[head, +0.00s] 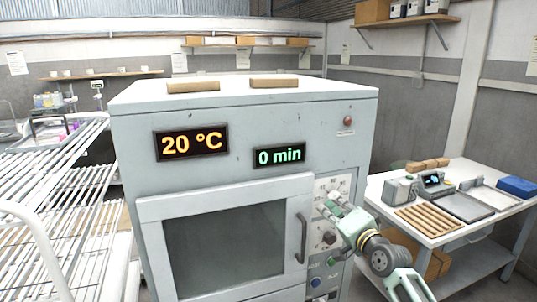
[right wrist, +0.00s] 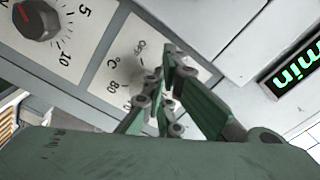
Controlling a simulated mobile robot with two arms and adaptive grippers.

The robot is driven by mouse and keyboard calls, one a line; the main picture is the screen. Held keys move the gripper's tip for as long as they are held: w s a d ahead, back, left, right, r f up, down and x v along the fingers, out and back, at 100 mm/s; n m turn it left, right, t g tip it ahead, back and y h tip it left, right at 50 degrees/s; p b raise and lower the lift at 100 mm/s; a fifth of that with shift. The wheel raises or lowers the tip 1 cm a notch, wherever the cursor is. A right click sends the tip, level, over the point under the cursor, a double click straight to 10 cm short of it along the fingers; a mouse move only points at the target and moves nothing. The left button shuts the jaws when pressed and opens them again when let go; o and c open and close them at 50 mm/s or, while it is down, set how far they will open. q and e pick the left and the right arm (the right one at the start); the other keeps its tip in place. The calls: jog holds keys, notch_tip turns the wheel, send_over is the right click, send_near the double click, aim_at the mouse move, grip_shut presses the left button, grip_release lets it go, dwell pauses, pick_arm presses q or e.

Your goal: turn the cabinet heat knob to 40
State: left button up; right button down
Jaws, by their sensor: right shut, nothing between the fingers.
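The pale grey cabinet (head: 125,150) faces me. Its temperature display (head: 191,143) reads 20 °C in orange. The heat dial (right wrist: 112,72), marked OFF, °C and 80, is on the upper part of the control panel; it also shows in the head view (head: 322,187). My right gripper (head: 335,201) is in front of this dial, fingers pointing at it, shut and with nothing between them. Its fingers (right wrist: 165,80) hide most of the heat knob, so I cannot see its pointer or tell whether they touch it. My left gripper is not in view.
A second knob (head: 329,238), marked 5 and 10 in the wrist view (right wrist: 38,18), sits below the heat dial. The cabinet door handle (head: 301,238) is just left of the panel. The time display (head: 279,156) reads 0 min. A wire rack (head: 70,190) stands left, a table (head: 440,235) right.

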jog(key=p+v, duration=0.3)
jog(key=v, duration=0.2)
jog(key=shift+s, duration=0.4)
jog(key=shift+w+f, duration=0.1)
